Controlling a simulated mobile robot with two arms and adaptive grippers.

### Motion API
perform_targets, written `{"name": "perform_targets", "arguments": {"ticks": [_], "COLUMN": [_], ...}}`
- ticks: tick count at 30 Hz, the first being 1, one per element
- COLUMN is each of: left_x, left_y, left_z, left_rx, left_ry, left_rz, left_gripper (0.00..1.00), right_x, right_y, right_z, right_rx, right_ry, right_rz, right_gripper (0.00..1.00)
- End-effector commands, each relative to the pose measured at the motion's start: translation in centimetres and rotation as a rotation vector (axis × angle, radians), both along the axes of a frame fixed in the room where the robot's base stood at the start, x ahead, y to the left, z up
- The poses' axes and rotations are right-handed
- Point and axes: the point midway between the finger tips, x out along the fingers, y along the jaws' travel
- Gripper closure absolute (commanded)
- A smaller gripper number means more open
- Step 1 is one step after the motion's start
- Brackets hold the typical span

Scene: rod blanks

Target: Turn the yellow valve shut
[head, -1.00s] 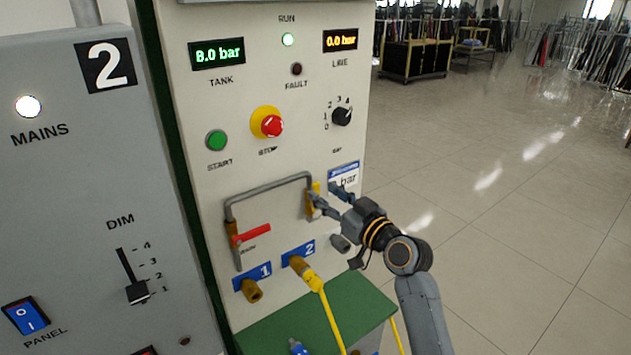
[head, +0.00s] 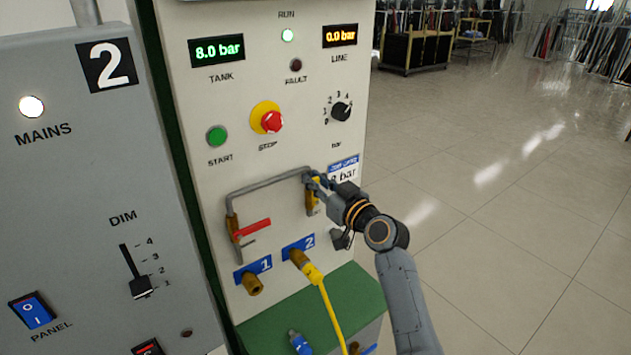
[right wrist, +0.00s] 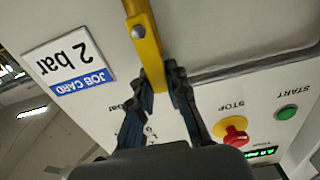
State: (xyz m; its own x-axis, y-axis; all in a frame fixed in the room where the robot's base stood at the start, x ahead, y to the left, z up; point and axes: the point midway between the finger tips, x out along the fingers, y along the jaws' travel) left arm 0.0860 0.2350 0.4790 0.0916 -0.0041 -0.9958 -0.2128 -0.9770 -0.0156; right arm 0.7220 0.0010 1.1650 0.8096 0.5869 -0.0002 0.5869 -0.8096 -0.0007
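The yellow valve is a flat lever with a bolt on the right-hand brass pipe fitting of the panel. In the head view the yellow lever (head: 316,184) is mostly covered by my right gripper (head: 312,178). In the right wrist view, which is upside down, the lever (right wrist: 150,45) runs from its bolt to between the fingertips of my right gripper (right wrist: 159,82). Both fingertips lie close against its sides, near its free end, and look closed on it. The lever stands about upright, along the pipe. My left gripper is in neither view.
A red lever (head: 251,229) sits on the left pipe fitting. A yellow hose (head: 330,312) is plugged into outlet 2, above a green ledge (head: 280,310). A STOP button (head: 270,120) and a job card (head: 343,170) are nearby. Open floor lies right.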

Motion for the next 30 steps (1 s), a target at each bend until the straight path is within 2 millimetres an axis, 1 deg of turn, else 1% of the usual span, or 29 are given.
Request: {"name": "perform_targets", "arguments": {"ticks": [8,14,20,30], "left_x": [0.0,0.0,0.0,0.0], "left_y": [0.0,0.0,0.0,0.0], "left_z": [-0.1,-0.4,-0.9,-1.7], "left_rx": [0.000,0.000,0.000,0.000], "left_ry": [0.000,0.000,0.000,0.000], "left_rz": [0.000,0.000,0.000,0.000], "left_gripper": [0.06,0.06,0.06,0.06], "right_x": [0.1,0.4,0.9,1.9], "right_y": [-0.1,-0.5,-1.2,-2.6], "right_z": [-0.1,-0.2,-0.4,-1.1], "right_rx": [0.017,0.088,0.217,0.480], "right_ry": [0.014,0.065,0.159,0.349], "right_rz": [0.000,0.000,0.000,0.000], "right_gripper": [1.00,1.00,1.00,1.00]}}
